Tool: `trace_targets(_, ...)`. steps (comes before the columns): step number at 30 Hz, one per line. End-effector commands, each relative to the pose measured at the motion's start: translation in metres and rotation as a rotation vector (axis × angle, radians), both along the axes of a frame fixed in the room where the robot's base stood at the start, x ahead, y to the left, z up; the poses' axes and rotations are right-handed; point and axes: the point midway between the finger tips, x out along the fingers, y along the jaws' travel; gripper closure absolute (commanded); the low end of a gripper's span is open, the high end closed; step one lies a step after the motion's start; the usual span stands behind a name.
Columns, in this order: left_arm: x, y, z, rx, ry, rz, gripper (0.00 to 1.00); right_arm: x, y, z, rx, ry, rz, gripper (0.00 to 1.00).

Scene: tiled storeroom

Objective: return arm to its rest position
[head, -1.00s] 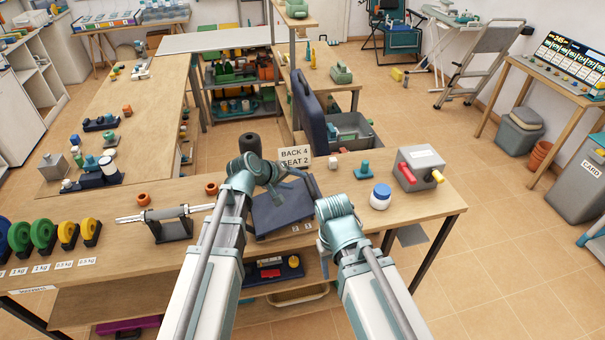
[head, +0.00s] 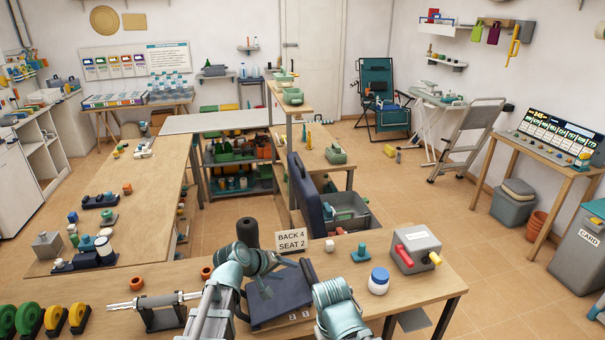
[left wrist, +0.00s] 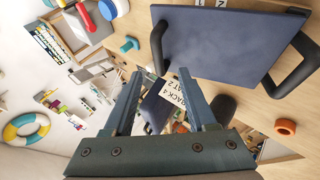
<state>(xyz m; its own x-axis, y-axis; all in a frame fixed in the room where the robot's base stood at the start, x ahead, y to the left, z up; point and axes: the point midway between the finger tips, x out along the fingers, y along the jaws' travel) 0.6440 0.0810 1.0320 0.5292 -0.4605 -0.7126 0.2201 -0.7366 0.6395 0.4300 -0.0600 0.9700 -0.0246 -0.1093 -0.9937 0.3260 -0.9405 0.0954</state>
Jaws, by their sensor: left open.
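My left arm (head: 212,312) reaches up from the bottom of the head view. Its gripper (head: 264,288) hangs over the left part of a dark blue seat panel (head: 287,305) on the near bench. In the left wrist view its two fingers (left wrist: 163,98) stand wide apart with nothing held between them. The panel shows there too (left wrist: 225,45), beside the fingers, with black curved arms at its ends. My right arm (head: 337,305) ends low in the head view, right of the panel. Its gripper is hidden or below the picture.
A card reading "BACK 4 SEAT 2" (head: 291,241) stands behind the panel, near an upright dark blue back (head: 306,199). A grey box with red and yellow handles (head: 416,249) and a blue-lidded jar (head: 379,282) stand right. A metal tool on a stand (head: 160,312) lies left.

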Motion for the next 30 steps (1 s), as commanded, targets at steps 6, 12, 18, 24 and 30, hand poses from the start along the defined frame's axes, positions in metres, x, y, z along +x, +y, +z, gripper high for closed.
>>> trace_targets(6,-0.099,-0.041,-0.044,0.327,0.169,-0.344,0.43,0.0,0.0,0.0,0.0,0.0,0.0,0.43)
trace_targets(12,-0.185,-0.034,-0.063,0.661,0.346,-0.625,0.43,0.0,0.0,0.0,0.0,0.0,0.0,0.43)
trace_targets(18,-0.214,-0.021,-0.062,0.799,0.425,-0.715,0.43,0.0,0.0,0.0,0.0,0.0,0.0,0.43)
trace_targets(24,-0.214,-0.02,-0.062,0.806,0.43,-0.718,0.43,0.0,0.0,0.0,0.0,0.0,0.0,0.43)
trace_targets(30,-0.214,-0.021,-0.062,0.804,0.428,-0.717,0.43,0.0,0.0,0.0,0.0,0.0,0.0,0.43)
